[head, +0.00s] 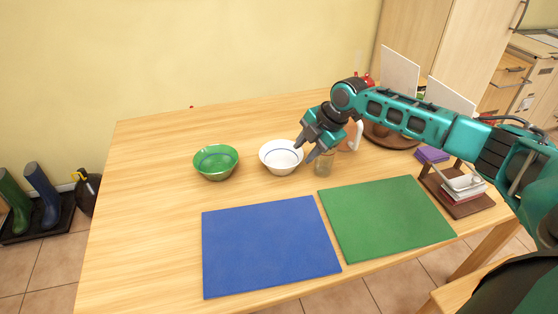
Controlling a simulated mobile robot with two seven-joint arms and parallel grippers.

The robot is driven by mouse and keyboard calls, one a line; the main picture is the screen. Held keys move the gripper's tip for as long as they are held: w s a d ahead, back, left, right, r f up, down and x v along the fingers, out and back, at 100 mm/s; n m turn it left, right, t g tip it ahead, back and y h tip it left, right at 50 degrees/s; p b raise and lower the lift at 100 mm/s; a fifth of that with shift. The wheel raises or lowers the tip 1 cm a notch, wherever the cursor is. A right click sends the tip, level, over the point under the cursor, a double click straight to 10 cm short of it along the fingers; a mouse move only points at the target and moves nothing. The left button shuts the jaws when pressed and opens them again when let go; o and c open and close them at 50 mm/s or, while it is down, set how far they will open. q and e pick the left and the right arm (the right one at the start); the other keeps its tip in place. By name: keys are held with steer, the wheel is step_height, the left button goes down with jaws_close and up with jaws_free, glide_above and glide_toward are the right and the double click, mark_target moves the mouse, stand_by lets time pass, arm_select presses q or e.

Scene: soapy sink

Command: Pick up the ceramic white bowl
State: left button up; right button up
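The white bowl (279,157) with a blue ring inside stands upright on the wooden table, right of a green bowl (215,162). My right gripper (304,154) reaches in from the right and is at the white bowl's right rim. Its two fingers point down and left and are spread apart, one over the rim side and one outside the bowl. I cannot tell whether either finger touches the bowl. My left gripper is not in view.
A blue mat (270,245) and a green mat (388,217) lie in front. A small rack (456,190) stands at the right. The table's left side is clear.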

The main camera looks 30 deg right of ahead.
mark_target(295, 165)
steer(key=x, duration=0.5)
steer(key=b+x, duration=0.1)
steer(key=x, duration=0.2)
steer(key=shift+w+d+f, duration=0.15)
steer(key=shift+d+f, duration=0.05)
steer(key=shift+f, duration=0.15)
jaws_close()
steer(key=shift+r, duration=0.1)
